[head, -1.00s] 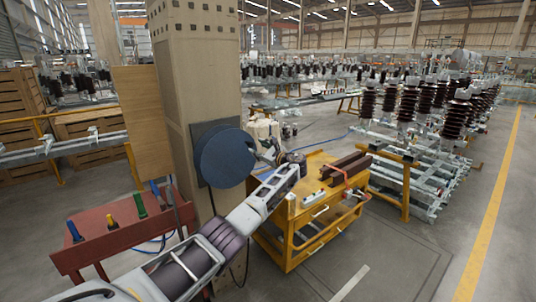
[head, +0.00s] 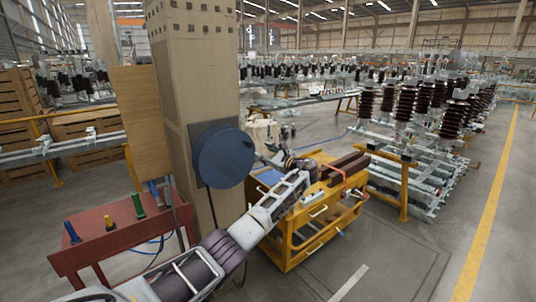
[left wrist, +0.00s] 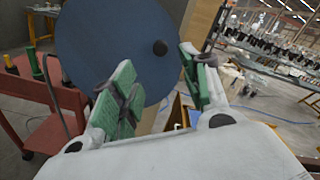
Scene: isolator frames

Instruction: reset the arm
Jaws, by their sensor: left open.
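My left arm reaches in from the lower left of the head view. Its gripper (head: 272,153) is small there, beside the right edge of the blue round disc (head: 224,156) on the pillar. In the left wrist view the two green-padded fingers of my left gripper (left wrist: 160,88) stand wide apart with nothing between them. The blue disc (left wrist: 110,45) fills the space behind the fingers there. My right gripper is in neither view.
A red table (head: 110,238) with several coloured handles stands at the left. A yellow cart (head: 300,238) stands behind and below my forearm. A beige pillar (head: 195,75) carries the disc. Insulator racks (head: 405,180) fill the right; the floor at lower right is clear.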

